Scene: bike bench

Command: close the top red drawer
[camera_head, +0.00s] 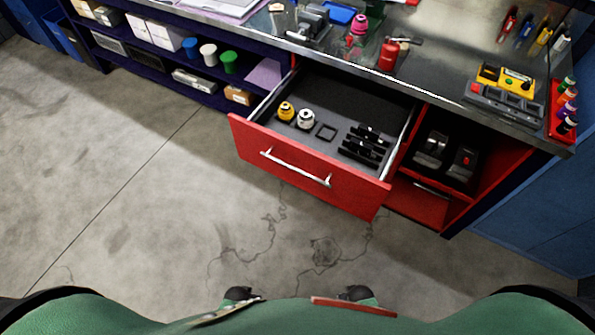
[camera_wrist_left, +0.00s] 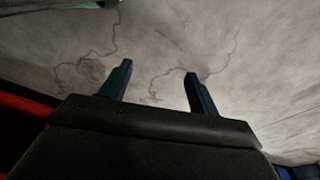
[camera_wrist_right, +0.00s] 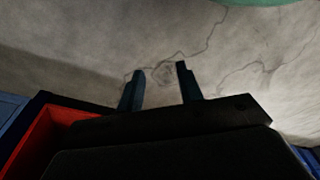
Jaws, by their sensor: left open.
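The top red drawer (camera_head: 310,167) is pulled well out from under the workbench in the head view. Its red front carries a silver bar handle (camera_head: 295,169). Inside are a yellow round item, a white round item and several black pieces. My left gripper (camera_wrist_left: 158,72) is open and empty over the concrete floor in the left wrist view. My right gripper (camera_wrist_right: 159,68) is open and empty over the floor in the right wrist view. Neither gripper shows in the head view, and neither touches the drawer.
An open red compartment (camera_head: 445,150) is right of the drawer. A dark blue shelf with boxes is at left. The concrete floor (camera_head: 130,190) in front is clear.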

